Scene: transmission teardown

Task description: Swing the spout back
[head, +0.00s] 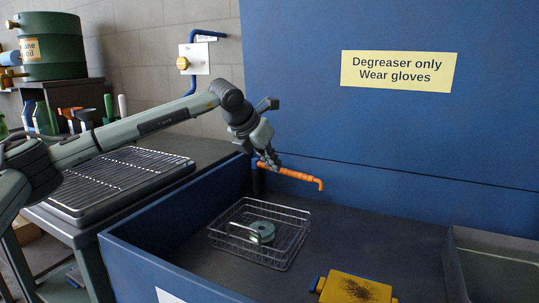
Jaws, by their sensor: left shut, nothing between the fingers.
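The orange spout (299,174) rises at the back left of the blue wash basin (150,262). It stretches to the right along the back wall, and its tip bends down. My left gripper (272,164) is shut at the left part of the spout, close against it, with nothing held between its fingers. Whether it touches the spout I cannot tell. The gripper hides part of the spout's left end. My right gripper is not in view.
A wire basket (276,254) with a round grey-green part (262,231) sits in the basin, below the spout. A grey tray (495,262) stands at right. A drain rack (120,180) is on the left bench.

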